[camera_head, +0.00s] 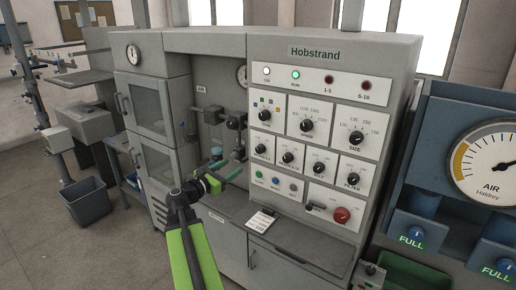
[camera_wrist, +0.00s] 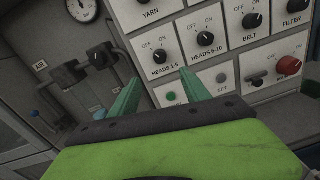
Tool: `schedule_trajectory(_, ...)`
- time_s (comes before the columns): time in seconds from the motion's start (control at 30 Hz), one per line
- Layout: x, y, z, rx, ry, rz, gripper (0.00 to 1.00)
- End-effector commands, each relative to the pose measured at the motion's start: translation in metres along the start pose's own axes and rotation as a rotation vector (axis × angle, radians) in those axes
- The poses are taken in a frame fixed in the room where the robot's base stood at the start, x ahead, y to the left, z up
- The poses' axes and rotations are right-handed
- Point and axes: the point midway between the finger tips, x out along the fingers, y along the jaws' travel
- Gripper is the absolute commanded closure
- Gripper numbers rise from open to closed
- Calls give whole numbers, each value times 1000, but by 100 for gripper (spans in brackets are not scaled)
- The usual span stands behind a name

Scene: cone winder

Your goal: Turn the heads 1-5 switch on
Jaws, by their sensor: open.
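The heads 1-5 switch (camera_head: 261,149) is a black rotary knob on a white plate, at the left of the lower knob row on the Hobstrand panel. In the wrist view the same heads 1-5 knob (camera_wrist: 160,57) has OFF at its upper left and ON at its upper right; its pointer is too small to read surely. My gripper (camera_head: 228,166) is open and empty, in front of and below left of the knob. In the wrist view the teal fingers of my gripper (camera_wrist: 159,77) are spread, with the knob just beyond and between their tips, apart from them.
The heads 6-10 knob (camera_wrist: 205,38) sits close to the right. Coloured buttons (camera_head: 276,181) and a red knob (camera_head: 342,215) lie below. The green RUN lamp (camera_head: 295,74) is lit; the 1-5 lamp (camera_head: 328,79) is dark. A recess with pipework (camera_head: 236,123) is at the left.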

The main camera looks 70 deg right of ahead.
Motion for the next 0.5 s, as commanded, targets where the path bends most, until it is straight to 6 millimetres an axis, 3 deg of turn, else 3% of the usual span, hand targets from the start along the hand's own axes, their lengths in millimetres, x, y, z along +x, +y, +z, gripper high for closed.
schedule_trajectory(0.17,30,1,-1,3,1,-4,45)
schedule_trajectory(0.5,116,1,-2,5,2,-4,45)
